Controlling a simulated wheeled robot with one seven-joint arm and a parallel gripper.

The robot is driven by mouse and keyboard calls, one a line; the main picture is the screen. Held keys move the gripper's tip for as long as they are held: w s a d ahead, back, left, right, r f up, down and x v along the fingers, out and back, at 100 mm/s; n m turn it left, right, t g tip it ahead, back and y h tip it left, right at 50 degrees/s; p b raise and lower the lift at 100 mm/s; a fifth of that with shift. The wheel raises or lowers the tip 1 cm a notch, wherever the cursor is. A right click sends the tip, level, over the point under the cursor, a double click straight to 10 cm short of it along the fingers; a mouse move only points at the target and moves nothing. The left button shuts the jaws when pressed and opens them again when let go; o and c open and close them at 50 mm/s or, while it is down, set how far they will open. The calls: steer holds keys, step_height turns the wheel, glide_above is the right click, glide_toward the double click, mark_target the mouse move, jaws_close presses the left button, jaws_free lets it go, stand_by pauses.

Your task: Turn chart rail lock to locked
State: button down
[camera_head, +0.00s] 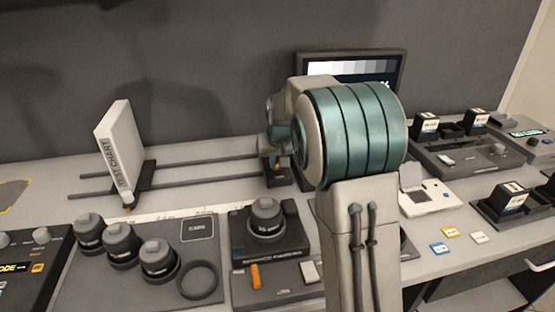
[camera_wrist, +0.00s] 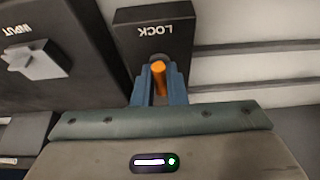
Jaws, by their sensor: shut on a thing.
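The chart rail lock is a black block marked LOCK (camera_wrist: 153,28), upside down at the top of the wrist view. Its orange lever (camera_wrist: 160,78) points down toward my gripper in that view. My gripper (camera_wrist: 160,88) has its blue fingers on either side of the lever and is shut on it. In the head view the lock block (camera_head: 277,178) stands at the right end of the rails, partly hidden by my arm. The fingers are hard to make out there. The white test chart (camera_head: 121,149) stands upright on its carriage at the left of the rails.
Two dark rails (camera_head: 200,170) run left from the lock block. A monitor (camera_head: 385,68) stands behind my arm. Lenses (camera_head: 122,241) and a lens station (camera_head: 266,218) stand in front. In the wrist view, a dark panel marked INPUT with a grey knob (camera_wrist: 38,62) lies left of the lock.

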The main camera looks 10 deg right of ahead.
steer(key=c, duration=1.5)
jaws_free()
steer(key=v, duration=1.4)
steer(key=shift+f, duration=0.1)
steer(key=shift+s+p, duration=0.1)
steer(key=shift+p, duration=0.2)
steer(key=shift+g, duration=0.8)
steer(key=s+f+p, duration=0.1)
steer(key=s+p, duration=0.1)
steer(key=s, duration=0.7)
steer(key=s+f+p, duration=0.1)
steer(key=s+f, duration=0.1)
steer(key=s, duration=0.8)
steer(key=s+f+p, duration=0.2)
steer(key=s, duration=0.7)
steer(key=shift+s+f+p, duration=0.25)
steer(key=shift+p, duration=0.1)
